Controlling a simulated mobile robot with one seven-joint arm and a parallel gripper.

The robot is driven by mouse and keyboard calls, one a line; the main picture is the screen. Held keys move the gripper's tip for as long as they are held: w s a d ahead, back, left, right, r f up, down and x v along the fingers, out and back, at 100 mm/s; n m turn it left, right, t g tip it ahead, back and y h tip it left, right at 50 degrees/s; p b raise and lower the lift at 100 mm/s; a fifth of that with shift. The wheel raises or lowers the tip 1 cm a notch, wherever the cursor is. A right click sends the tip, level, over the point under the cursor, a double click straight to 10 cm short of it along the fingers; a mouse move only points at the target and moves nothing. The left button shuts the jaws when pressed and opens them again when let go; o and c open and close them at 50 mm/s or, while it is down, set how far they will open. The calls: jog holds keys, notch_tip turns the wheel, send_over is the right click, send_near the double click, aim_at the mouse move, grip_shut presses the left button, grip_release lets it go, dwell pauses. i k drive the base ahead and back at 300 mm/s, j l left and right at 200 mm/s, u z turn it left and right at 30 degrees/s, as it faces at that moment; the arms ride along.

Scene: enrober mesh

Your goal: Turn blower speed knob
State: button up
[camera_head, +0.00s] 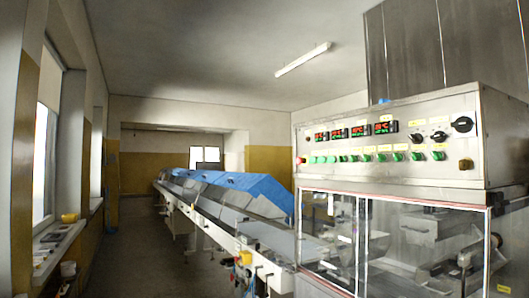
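The control panel (390,165) of a steel machine fills the right of the head view. Two small black knobs, a left one (418,139) and a right one (439,137), sit on its upper right part. A larger black rotary knob (462,124) is at the panel's upper right. The yellow labels are too small to read, so I cannot tell which knob is for blower speed. My gripper does not show, and nothing is seen touching the knobs.
Several lit displays (338,134) and a row of green buttons (380,157) share the panel. Below it is a glazed enclosure (390,240). A long conveyor with blue covers (240,190) runs back. Clear floor (135,250) lies between it and the windowsill (60,240).

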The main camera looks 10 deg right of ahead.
aim_at(439, 137)
jog(key=z, duration=1.3)
